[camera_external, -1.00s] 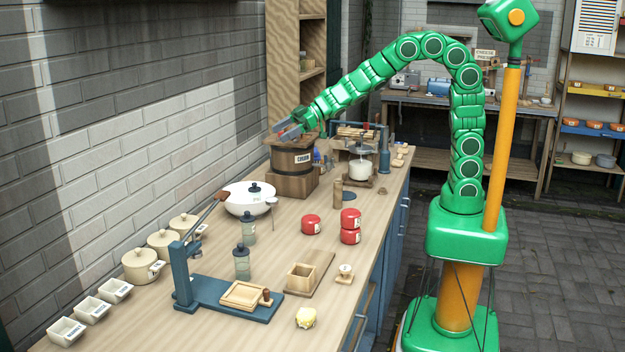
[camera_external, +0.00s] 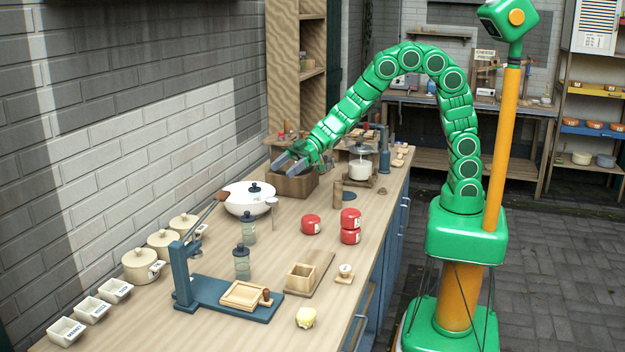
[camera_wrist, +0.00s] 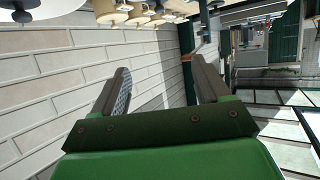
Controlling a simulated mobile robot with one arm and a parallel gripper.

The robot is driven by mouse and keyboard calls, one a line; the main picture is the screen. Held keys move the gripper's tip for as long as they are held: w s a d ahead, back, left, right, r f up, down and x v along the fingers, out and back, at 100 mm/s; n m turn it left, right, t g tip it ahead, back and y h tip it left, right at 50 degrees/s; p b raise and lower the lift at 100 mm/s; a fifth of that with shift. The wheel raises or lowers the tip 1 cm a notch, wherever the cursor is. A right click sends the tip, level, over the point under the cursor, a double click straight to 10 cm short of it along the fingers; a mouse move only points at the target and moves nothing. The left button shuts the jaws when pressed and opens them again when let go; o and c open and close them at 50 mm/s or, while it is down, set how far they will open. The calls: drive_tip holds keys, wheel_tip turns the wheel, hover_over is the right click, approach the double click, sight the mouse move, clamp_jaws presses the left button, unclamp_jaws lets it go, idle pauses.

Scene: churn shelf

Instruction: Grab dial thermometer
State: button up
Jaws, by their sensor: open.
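A thin upright piece with a small round head (camera_external: 272,201) stands right of the white lidded pan in the external view; it may be the dial thermometer. A small round pale dial on a wooden block (camera_external: 345,271) near the counter's front edge could also be it; I cannot tell which. My gripper (camera_external: 282,161) is above the open wooden box, behind and above both. In the wrist view my gripper's two fingers (camera_wrist: 156,65) are apart with nothing between them. I cannot make out either candidate in the wrist view.
The white pan (camera_external: 236,196), wooden box (camera_external: 297,187), dark shakers (camera_external: 242,262), blue press (camera_external: 210,291) and red tins (camera_external: 311,224) stand on the counter. Lidded pots (camera_external: 141,265) line the wall.

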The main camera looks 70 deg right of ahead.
approach(269, 205)
drive_tip(key=w+a+f, duration=0.1)
drive_tip(key=a+f, duration=0.1)
drive_tip(key=shift+w+x, duration=0.15)
drive_tip(key=shift+x, duration=0.75)
drive_tip(key=shift+w+x, duration=0.15)
drive_tip(key=shift+x, duration=0.7)
drive_tip(key=shift+w+x, duration=0.25)
drive_tip(key=shift+x, duration=1.55)
drive_tip(key=shift+d, duration=0.2)
drive_tip(key=c, duration=1)
drive_tip(key=shift+r, duration=0.1)
drive_tip(key=shift+c, duration=0.2)
